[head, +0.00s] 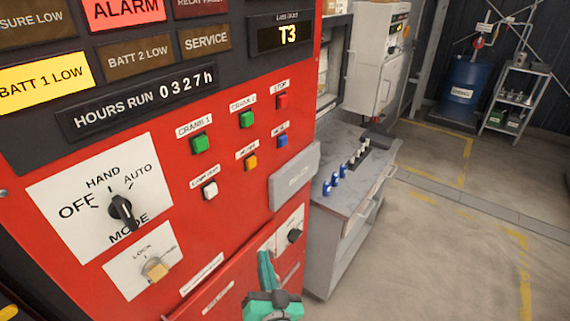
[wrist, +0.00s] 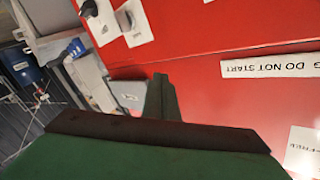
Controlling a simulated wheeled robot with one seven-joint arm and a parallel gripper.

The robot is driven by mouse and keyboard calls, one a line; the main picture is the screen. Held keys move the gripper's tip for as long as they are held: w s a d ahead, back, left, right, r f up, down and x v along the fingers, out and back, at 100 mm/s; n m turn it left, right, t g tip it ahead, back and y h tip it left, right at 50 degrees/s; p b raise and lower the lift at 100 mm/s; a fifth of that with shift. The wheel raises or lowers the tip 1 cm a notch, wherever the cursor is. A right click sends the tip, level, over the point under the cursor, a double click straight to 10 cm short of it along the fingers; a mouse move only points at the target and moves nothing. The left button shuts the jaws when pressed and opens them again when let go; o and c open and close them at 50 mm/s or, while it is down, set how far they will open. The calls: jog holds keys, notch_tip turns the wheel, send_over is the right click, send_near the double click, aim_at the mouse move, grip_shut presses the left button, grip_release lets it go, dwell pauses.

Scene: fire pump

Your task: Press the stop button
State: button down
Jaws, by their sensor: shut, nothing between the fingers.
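The stop button (head: 282,101) is a small red square on the red control panel, in the head view, under a small white label. It sits at the right end of the upper button row, beside two green crank buttons. My gripper (head: 264,262) is shut and empty, low in the head view, in front of the panel's lower part and well below the stop button. In the wrist view its fingers (wrist: 160,95) are together before the red panel. I cannot make out the stop button in the wrist view.
A grey bench (head: 345,215) stands right of the panel; open floor lies further right.

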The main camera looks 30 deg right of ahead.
aim_at(283, 101)
jog(key=w+d+r+m+h, duration=0.1)
jog(key=w+d+r, duration=0.1)
jog(key=d+r, duration=0.45)
jog(key=w+d+r+m, duration=0.15)
jog(key=d+r, duration=0.25)
jog(key=r, duration=0.5)
jog(key=s+d+r, duration=0.1)
jog(key=d+r, duration=0.3)
jog(key=r, duration=0.5)
jog(key=s+d+r+t+h, duration=0.1)
jog(key=d+r, duration=0.3)
jog(key=r, duration=0.5)
jog(key=shift+s+r, duration=0.15)
jog(key=shift+r, duration=0.2)
jog(key=w+a, duration=0.3)
jog(key=w, duration=0.5)
jog(key=shift+a, duration=0.15)
jog(key=shift+w, duration=0.2)
jog(key=shift+w+a, duration=0.15)
jog(key=shift+w, duration=0.15)
